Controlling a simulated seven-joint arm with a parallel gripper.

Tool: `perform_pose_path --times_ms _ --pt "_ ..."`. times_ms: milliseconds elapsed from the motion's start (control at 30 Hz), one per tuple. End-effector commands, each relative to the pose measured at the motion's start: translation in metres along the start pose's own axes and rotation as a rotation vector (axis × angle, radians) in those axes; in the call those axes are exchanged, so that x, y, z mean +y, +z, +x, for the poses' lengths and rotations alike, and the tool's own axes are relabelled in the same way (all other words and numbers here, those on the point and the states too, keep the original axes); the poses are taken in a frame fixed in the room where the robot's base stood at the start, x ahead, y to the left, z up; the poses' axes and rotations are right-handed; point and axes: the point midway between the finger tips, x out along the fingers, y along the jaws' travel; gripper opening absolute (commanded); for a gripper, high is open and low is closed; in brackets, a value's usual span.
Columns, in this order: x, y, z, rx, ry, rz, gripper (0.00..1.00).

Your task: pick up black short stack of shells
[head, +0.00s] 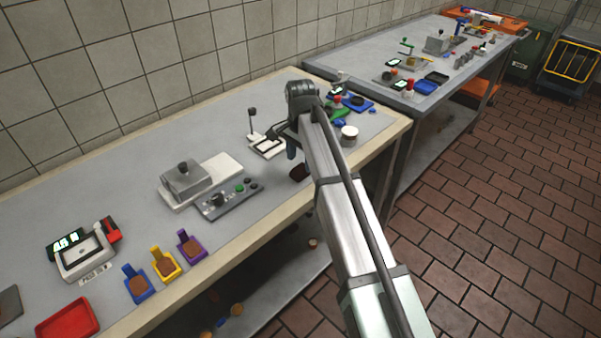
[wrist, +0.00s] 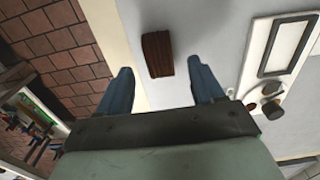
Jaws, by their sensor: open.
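A short dark stack (head: 299,172), likely the task's shells, sits on the near table close to its front edge. In the wrist view it shows as a dark reddish-brown ridged block (wrist: 157,54). My gripper (wrist: 161,68) is open, with its two blue fingers apart and nothing held. In the wrist view the stack lies just ahead of the fingertips, between their lines. In the head view my gripper (head: 291,151) points down, a little above and behind the stack. The arm hides part of the table to the right of it.
A white device with a dark-framed panel (head: 268,146) stands close by; the wrist view shows a white device (wrist: 285,50) right of the fingers. A grey button box (head: 228,198) is to the left. A white round container (head: 349,135) stands right of the arm. The table edge is near.

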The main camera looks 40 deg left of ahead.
Motion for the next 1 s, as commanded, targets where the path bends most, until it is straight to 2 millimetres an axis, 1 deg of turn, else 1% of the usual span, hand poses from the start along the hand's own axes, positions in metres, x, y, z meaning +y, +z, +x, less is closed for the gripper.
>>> perform_pose_path --times_ms 33,100,200,467,1000 --pt "0.002 0.002 0.008 -0.001 0.002 0.000 0.67" --pt "0.001 0.001 0.017 -0.001 0.001 0.000 0.67" --pt "0.001 0.001 0.027 -0.001 0.001 0.000 0.67" --pt "0.001 0.001 0.029 0.000 0.000 0.000 0.67" --pt "0.001 0.001 0.029 0.000 0.000 0.000 0.15"
